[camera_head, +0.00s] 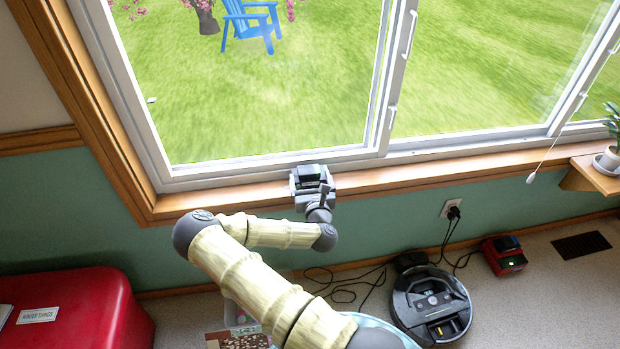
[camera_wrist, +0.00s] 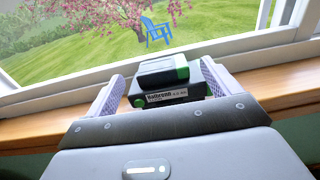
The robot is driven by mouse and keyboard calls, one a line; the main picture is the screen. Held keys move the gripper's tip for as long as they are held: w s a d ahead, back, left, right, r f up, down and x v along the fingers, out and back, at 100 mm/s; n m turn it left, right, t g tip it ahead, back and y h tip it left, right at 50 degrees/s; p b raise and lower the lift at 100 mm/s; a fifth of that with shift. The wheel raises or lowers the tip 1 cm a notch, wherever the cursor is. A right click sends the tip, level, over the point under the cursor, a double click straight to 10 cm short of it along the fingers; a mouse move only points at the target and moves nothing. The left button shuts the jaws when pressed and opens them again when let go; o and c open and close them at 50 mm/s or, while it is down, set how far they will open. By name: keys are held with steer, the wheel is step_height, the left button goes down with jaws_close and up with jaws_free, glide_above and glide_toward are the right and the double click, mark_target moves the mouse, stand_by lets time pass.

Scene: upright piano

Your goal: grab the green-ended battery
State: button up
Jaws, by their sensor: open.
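A black battery with a bright green end (camera_wrist: 163,72) lies on top of a black box with a white label and green parts (camera_wrist: 170,98) on the wooden window sill. The battery also shows small in the head view (camera_head: 308,175). My gripper (camera_wrist: 162,74) is open, with one pale, ribbed finger on each side of the battery and box. In the wrist view there appears to be a gap at each side. Whether either finger touches them cannot be told. The lower part of the box is hidden behind my gripper's body.
The window frame (camera_head: 270,165) rises right behind the sill (camera_head: 440,178). A robot vacuum (camera_head: 432,304), cables and a red device with a black top (camera_head: 503,256) are on the floor. A red chest (camera_head: 85,310) stands at lower left. A potted plant's shelf (camera_head: 597,176) is at right.

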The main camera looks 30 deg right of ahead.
mark_target(310, 175)
steer(key=x, duration=0.5)
steer(key=shift+s+d+f+b, duration=0.1)
steer(key=shift+b, duration=0.25)
steer(key=shift+c, duration=0.2)
steer(key=c, duration=1.3)
step_height(310, 175, up, 10)
steer(key=shift+r+p, duration=0.1)
steer(key=shift+p, duration=1.1)
steer(key=shift+c, duration=0.2)
